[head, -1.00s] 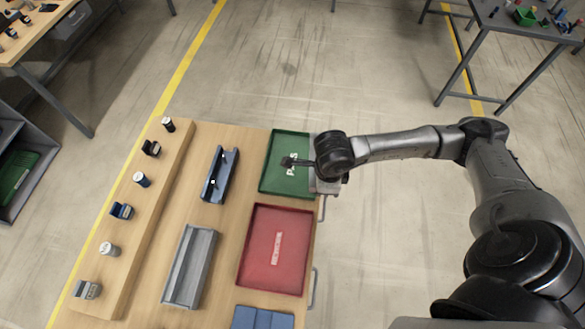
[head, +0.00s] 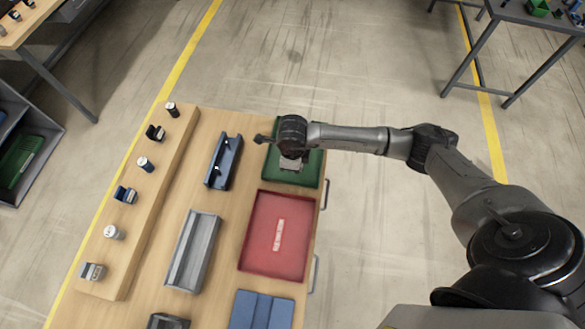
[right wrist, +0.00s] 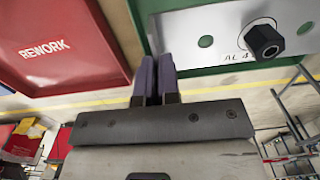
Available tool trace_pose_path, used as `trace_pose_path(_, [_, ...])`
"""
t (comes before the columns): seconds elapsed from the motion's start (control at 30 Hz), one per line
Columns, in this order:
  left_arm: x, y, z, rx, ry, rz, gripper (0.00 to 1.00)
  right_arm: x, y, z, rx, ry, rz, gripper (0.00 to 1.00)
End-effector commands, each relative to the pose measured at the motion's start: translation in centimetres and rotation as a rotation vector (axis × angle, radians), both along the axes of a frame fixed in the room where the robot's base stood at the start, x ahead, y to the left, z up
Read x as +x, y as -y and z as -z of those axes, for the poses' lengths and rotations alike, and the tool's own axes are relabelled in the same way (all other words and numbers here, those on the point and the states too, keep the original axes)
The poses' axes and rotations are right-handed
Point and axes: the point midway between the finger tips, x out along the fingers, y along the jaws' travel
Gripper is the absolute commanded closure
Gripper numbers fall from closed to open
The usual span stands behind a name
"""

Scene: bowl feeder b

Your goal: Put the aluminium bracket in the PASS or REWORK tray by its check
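The aluminium bracket shows in the right wrist view as a pale plate (right wrist: 210,38) with round holes, a black hex fitting and a partly hidden "AL 4" mark. My right gripper (right wrist: 156,62) has its fingers close together at the plate's left edge and appears shut on it. Behind it is the green PASS tray (head: 313,172); in the head view my right wrist is over this tray and hides its label. The red REWORK tray (head: 259,250) is empty and also shows in the right wrist view (right wrist: 75,65). My left gripper is not in view.
A blue channel-shaped fixture (head: 222,165) and a grey channel (head: 183,265) stand left of the trays. A wooden ledge (head: 130,240) holds several small parts. A blue tray (head: 262,310) lies at the near end. Clear floor surrounds the table's right side.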

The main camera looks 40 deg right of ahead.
Motion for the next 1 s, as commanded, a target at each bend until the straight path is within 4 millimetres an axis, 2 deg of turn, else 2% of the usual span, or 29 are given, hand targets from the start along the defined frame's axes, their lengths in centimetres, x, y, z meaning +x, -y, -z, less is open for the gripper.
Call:
trace_pose_path(0.17, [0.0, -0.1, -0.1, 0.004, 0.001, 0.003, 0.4, 0.0, -0.1, 0.9, 0.002, -0.001, 0.0, 1.0])
trace_pose_path(0.4, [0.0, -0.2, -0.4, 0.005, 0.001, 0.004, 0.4, 0.0, -0.1, 3.8, 0.001, -0.002, 0.0, 1.0])
trace_pose_path(1.0, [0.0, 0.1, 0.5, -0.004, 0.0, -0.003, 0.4, 0.0, 0.0, 5.0, 0.001, 0.001, -0.001, 1.0])
